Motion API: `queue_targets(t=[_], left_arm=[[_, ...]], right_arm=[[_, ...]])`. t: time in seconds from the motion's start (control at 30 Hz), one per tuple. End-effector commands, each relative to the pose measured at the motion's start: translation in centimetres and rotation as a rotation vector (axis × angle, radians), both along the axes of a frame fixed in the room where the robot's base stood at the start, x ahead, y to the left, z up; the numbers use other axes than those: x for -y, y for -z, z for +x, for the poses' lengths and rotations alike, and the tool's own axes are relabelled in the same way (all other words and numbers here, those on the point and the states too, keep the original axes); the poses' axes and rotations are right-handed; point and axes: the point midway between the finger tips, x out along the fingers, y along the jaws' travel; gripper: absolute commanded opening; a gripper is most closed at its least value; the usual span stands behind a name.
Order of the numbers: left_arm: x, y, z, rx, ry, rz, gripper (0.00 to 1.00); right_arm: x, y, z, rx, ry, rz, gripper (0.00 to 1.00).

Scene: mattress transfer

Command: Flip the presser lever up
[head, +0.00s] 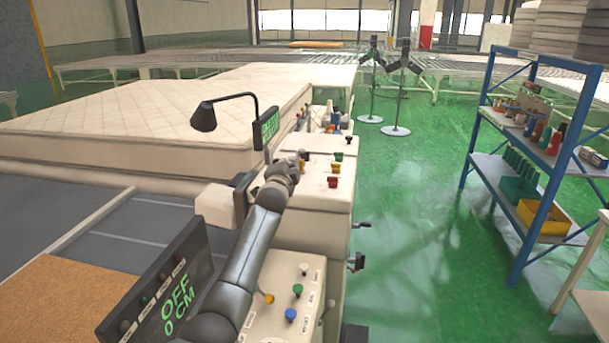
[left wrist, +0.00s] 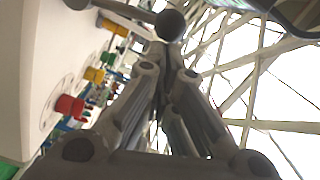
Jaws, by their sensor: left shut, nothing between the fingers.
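A grey rod with a dark ball knob (left wrist: 170,25) shows at the top of the left wrist view; it looks like the presser lever. In the head view, my gripper and the machine head hide most of that spot, so I cannot make out the lever there. My left gripper (head: 286,168) is over the left edge of the white sewing machine cabinet (head: 320,205). In the left wrist view, my left gripper (left wrist: 163,56) has its fingers together and empty, with the tips just below the knob. I cannot tell whether they touch it. My right gripper is out of view.
Red (head: 332,182), yellow (head: 334,169) and green buttons (head: 339,157) stand right of my gripper. A quilted mattress (head: 140,115) lies at the left. A display (head: 165,300) reads OFF, 0 CM. A blue shelf (head: 520,165) stands right, across open green floor.

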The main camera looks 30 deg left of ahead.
Motion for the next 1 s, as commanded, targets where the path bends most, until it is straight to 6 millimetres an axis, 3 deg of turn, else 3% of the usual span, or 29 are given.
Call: queue_targets(t=[0.4,1.0], left_arm=[[-2.3,-0.3,-0.6,0.066,-0.001,-0.257,0.00],[-2.9,-0.2,-0.7,0.084,0.000,-0.326,0.00]], right_arm=[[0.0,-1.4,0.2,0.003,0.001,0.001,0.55],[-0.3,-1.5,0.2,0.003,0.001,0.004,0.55]])
